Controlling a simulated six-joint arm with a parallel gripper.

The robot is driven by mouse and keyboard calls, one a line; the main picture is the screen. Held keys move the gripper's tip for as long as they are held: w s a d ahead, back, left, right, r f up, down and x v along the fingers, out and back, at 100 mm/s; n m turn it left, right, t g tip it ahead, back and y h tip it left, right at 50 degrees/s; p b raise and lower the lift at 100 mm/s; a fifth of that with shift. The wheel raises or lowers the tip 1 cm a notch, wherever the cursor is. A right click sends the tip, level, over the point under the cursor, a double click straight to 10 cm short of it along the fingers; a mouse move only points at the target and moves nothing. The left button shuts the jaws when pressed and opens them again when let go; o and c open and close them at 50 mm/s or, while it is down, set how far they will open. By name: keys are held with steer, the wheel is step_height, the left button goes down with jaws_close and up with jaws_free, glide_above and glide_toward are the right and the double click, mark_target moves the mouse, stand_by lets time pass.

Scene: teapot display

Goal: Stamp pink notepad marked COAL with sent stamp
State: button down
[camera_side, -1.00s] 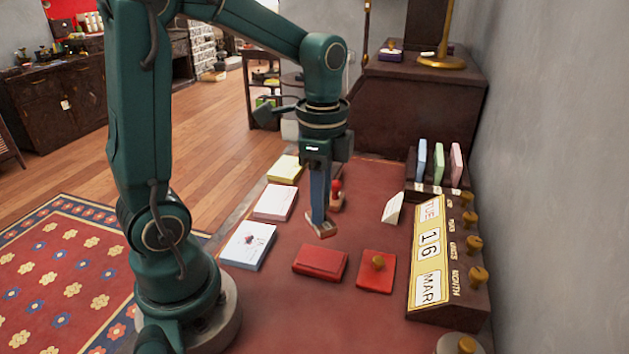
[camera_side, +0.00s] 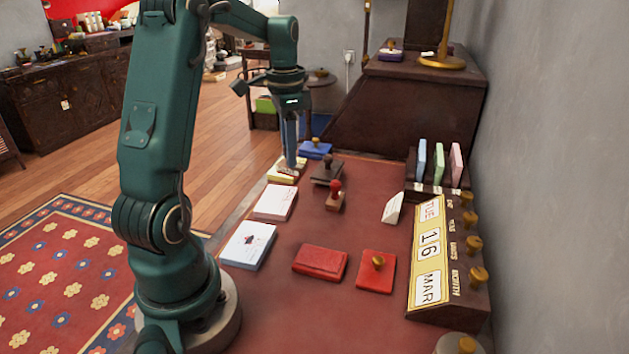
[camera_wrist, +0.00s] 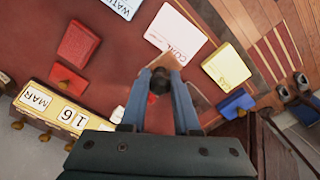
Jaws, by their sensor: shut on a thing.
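The pink notepad marked COAL (camera_wrist: 178,34) lies flat on the red desk mat. In the side view it is the middle pad (camera_side: 273,204) of a row of three. My gripper (camera_side: 289,164) is shut on a small stamp with a pale brown base (camera_side: 287,173). The dark handle (camera_wrist: 160,80) shows between my fingers in the wrist view (camera_wrist: 166,76). In the side view the stamp appears in front of the yellow notepad (camera_side: 279,179). In the wrist view it overlaps the near edge of the COAL pad. The stamp's face is hidden, so its word cannot be read.
A red-handled stamp (camera_side: 335,196) and a dark stamp (camera_side: 327,170) stand right of the pads. A blue ink pad (camera_side: 315,149) lies behind. A white-blue notepad (camera_side: 249,246), red box (camera_side: 320,262), red ink pad (camera_side: 375,279) and calendar (camera_side: 428,250) are nearer.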

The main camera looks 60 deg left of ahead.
steer(key=s+a+n, duration=0.1)
steer(key=s+a, duration=0.1)
steer(key=a, duration=0.1)
glide_above(276, 198)
steer(key=shift+n, duration=0.3)
steer(key=shift+d+f, duration=0.1)
steer(key=shift+f, duration=3.4)
steer(key=shift+f, duration=0.6)
step_height(276, 198, up, 7)
